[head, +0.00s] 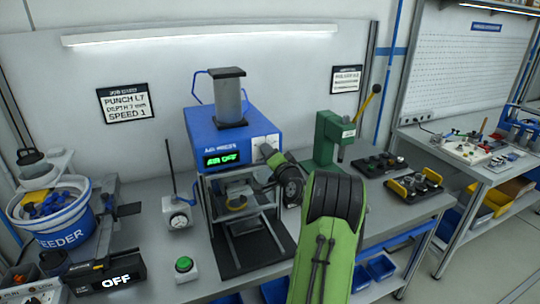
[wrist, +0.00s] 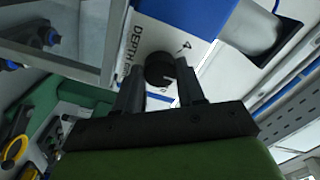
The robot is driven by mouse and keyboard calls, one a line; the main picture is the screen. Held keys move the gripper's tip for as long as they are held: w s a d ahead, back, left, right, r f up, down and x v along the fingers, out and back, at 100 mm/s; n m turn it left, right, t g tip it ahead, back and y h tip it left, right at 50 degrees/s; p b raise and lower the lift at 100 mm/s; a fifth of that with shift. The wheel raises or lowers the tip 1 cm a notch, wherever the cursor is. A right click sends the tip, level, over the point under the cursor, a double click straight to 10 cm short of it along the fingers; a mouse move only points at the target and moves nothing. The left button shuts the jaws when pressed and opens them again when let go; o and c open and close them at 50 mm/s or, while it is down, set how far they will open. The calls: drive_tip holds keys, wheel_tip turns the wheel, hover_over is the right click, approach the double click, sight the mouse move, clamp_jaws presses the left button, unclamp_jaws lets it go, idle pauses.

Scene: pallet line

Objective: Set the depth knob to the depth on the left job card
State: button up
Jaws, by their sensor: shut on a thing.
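The depth knob (wrist: 160,70) is a dark round knob on the white front panel of the blue air press (head: 213,137). The word DEPTH and a numeral 4 show beside it in the wrist view. My gripper (wrist: 162,88) is shut on the knob, one finger on each side. In the head view my green arm hides the knob and most of the gripper. The left job card (head: 126,103) hangs on the wall and reads PUNCH L7, DEPTH 7 mm, SPEED 1. The knob's exact setting is hard to read.
The press display reads AIR OFF. A gauge box (head: 179,212) and a green button (head: 184,264) stand left of the press. A blue feeder bowl (head: 52,212) is at far left. A green lever press (head: 327,143) and dark part trays (head: 416,186) are at right.

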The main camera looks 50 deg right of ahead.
idle(0.3)
drive_tip(key=o, duration=1)
drive_tip(key=shift+o, duration=0.2)
drive_tip(key=b+v, duration=0.4)
drive_tip(key=v, duration=1.1)
drive_tip(key=shift+s+a+b, duration=0.15)
drive_tip(key=shift+s+b, duration=0.2)
drive_tip(key=shift+f, duration=0.1)
